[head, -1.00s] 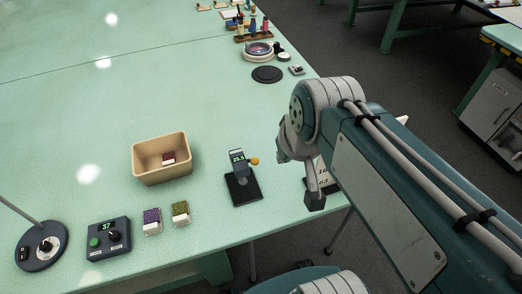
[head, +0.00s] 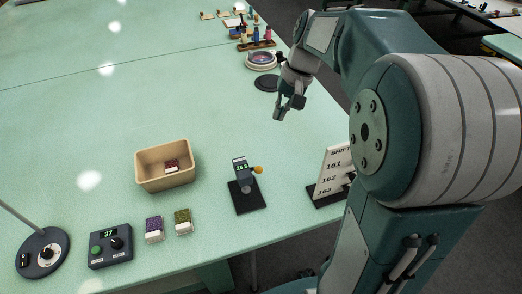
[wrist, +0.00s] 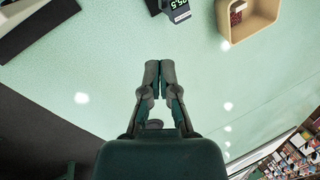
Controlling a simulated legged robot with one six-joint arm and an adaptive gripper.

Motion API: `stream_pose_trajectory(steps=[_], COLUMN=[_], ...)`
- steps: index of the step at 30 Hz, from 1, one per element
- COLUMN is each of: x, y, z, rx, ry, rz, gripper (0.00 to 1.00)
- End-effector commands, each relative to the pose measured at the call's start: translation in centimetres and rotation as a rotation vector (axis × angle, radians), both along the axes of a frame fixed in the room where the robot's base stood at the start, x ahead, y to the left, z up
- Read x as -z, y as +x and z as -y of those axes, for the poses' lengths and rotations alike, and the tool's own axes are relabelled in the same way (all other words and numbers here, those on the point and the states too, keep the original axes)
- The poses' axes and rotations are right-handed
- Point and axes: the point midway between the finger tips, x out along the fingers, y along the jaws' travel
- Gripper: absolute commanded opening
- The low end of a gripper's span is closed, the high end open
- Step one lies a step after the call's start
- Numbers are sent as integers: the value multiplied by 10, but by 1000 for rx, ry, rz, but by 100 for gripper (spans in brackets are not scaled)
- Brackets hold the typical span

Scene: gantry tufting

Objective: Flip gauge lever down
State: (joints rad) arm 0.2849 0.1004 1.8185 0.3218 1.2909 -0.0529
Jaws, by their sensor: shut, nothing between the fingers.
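The gauge (head: 241,172) stands on a black base plate (head: 248,197) near the table's front edge. It has a lit green display and an orange-tipped lever (head: 258,170) sticking out to its right. In the wrist view the gauge (wrist: 177,7) shows at the top edge, partly cut off; its lever is not visible there. My gripper (head: 290,113) is above the table, beyond the gauge and up to its right, clear of it. In the wrist view its fingertips (wrist: 159,64) are together with nothing between them.
A tan bin (head: 165,181) holding a small dark red piece stands left of the gauge. A sign board (head: 333,172) stands to the right. Two yarn sample blocks (head: 184,221) and a control box (head: 110,246) sit front left. A black disc (head: 267,83) lies near my gripper.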

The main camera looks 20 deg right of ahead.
Motion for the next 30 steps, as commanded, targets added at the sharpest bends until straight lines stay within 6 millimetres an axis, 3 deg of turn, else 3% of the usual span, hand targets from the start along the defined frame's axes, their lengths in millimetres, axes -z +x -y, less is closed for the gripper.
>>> stream_pose_trajectory(steps=[16, 30], x=[9, 87], y=[5, 7], z=[3, -24], rx=[6, 5], ry=[17, 17], rz=[-13, -16], gripper=[0, 0])
